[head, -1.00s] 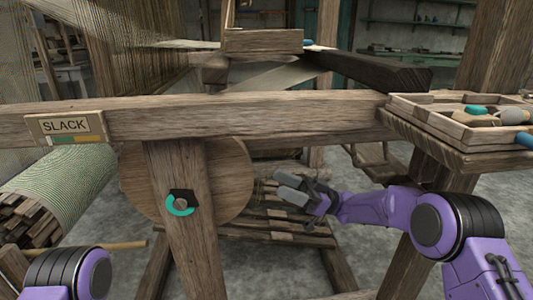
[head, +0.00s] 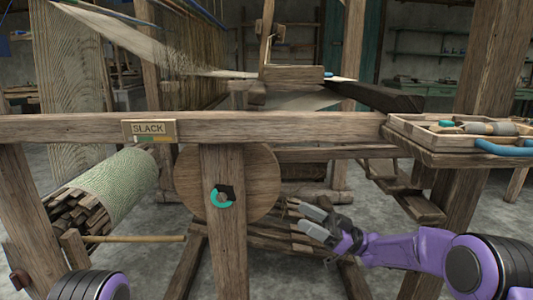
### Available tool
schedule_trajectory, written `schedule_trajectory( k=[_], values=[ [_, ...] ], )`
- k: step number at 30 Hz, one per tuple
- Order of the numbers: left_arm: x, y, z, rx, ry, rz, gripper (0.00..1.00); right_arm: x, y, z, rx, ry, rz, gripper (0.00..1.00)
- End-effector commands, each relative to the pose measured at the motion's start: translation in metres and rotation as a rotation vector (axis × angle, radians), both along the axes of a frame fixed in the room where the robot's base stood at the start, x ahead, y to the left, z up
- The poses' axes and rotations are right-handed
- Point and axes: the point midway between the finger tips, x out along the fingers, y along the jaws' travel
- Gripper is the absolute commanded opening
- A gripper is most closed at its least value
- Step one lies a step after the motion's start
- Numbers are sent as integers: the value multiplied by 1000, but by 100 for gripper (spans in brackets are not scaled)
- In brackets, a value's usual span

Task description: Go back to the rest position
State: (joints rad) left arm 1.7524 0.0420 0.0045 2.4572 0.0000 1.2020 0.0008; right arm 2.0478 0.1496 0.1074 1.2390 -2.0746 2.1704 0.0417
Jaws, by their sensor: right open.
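My right gripper (head: 312,221) is open and empty. It is in front of the lower part of the wooden loom, to the right of the post with the teal-ringed knob (head: 222,196), with its fingers pointing left. My purple right arm comes in from the lower right. Of my left arm only a dark and purple link shows at the bottom left edge; its gripper is out of the frame.
The loom's front beam (head: 300,128) crosses the view and bears a SLACK sign (head: 149,131). A cloth roll (head: 118,188) lies at left, above a wooden rod (head: 135,239). A tool tray (head: 440,155) sits at right. Grey floor shows between the posts.

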Motion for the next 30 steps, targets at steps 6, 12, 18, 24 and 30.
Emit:
schedule_trajectory(
  k=[6,12,18,24,30],
  values=[
    [0,0,1,0,0,0,53,14,-6,-21,31,77,-178,63],
    [0,0,26,0,0,-1,53,23,-19,-56,33,266,-433,63],
    [1,1,95,1,-1,-1,53,-13,-63,-123,-89,691,-834,63],
    [2,1,183,2,-2,-2,53,-163,-133,-181,-386,1242,-1246,63],
    [3,2,263,4,-2,-3,53,-325,-181,-143,-668,1606,-1496,63]
  ],
)
